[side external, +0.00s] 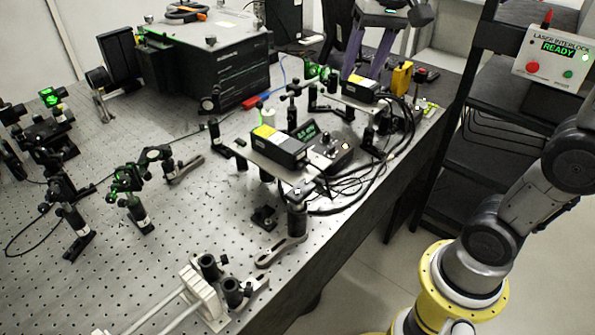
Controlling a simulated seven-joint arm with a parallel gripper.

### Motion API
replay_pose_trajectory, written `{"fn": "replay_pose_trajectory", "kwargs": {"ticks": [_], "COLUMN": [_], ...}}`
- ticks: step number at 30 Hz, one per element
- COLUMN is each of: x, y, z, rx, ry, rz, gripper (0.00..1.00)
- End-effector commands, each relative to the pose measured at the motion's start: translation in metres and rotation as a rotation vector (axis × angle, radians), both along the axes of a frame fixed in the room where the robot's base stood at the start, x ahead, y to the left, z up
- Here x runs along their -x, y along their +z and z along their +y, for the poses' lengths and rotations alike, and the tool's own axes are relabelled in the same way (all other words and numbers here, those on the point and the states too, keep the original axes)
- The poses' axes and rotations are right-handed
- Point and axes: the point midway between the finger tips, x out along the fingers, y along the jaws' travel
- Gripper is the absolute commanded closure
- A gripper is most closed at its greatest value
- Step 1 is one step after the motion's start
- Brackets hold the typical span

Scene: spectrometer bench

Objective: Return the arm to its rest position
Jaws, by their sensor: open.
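My arm (505,215) rises at the right edge from a yellow ring mount (462,290) beside the bench. Its upper links bend up and leave the frame at the right. My gripper is outside the picture, so its pose and jaws do not show. The perforated optical bench (190,215) fills the left and middle, and the visible arm links stand clear of it.
Optics mounts (130,190), a black spectrometer box (205,60) and a laser module on a plate (278,147) crowd the bench. A black shelf rack (475,170) stands behind my arm. The laser interlock panel (553,60) reads READY. Floor shows between bench and arm.

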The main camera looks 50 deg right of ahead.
Motion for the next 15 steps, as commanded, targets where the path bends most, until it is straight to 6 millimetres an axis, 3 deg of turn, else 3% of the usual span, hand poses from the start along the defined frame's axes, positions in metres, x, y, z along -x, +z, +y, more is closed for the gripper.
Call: {"fn": "replay_pose_trajectory", "kwargs": {"ticks": [1, 5, 9, 15], "x": [0.021, 0.065, 0.109, 0.143], "y": [0.0, -0.012, -0.041, -0.09], "z": [0.007, 0.02, 0.03, 0.034], "rx": [0.009, 0.039, 0.082, 0.146], "ry": [0.041, 0.155, 0.297, 0.468], "rz": [-0.031, -0.102, -0.176, -0.223], "gripper": [0.47, 0.47, 0.47, 0.47]}}
